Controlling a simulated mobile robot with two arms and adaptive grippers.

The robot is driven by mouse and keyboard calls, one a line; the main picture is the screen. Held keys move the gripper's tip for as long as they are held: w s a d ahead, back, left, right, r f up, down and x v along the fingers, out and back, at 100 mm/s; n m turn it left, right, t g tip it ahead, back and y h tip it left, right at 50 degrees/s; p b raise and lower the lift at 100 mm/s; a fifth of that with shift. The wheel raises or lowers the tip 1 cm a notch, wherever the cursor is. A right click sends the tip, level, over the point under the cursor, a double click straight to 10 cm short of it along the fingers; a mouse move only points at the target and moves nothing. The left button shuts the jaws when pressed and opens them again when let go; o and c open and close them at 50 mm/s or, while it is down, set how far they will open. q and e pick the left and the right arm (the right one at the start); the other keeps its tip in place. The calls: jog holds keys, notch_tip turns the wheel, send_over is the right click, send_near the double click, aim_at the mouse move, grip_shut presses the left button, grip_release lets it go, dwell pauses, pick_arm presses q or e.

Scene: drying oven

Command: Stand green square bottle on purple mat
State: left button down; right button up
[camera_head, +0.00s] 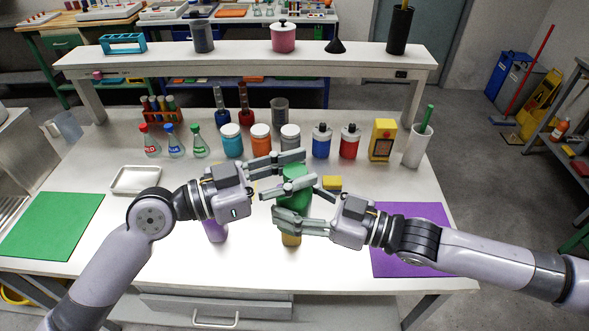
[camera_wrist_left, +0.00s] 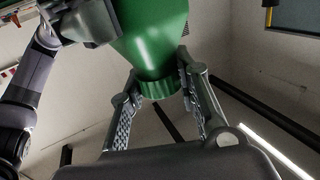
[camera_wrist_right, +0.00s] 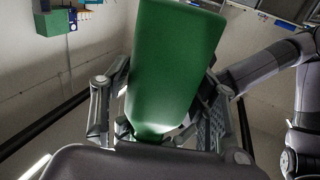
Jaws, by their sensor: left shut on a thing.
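The green square bottle (camera_head: 297,186) is held above the middle of the white table, between my two grippers. My left gripper (camera_head: 292,174) is shut on it; in the left wrist view the bottle (camera_wrist_left: 152,40) shows with its narrow capped end between the fingers. My right gripper (camera_head: 295,208) has its fingers spread on either side of the bottle; in the right wrist view the bottle (camera_wrist_right: 175,65) shows between them. Contact there is hard to tell. The purple mat (camera_head: 430,212) lies flat at the table's right, partly behind my right arm. No object shows on its visible part.
A purple bottle (camera_head: 216,232) and an amber bottle (camera_head: 291,240) stand near the front, partly hidden by my arms. A yellow block (camera_head: 332,183) lies behind my right gripper. Flasks, jars and a white cup (camera_head: 416,150) line the back. A green mat (camera_head: 50,225) lies left.

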jog(key=shift+o, duration=1.4)
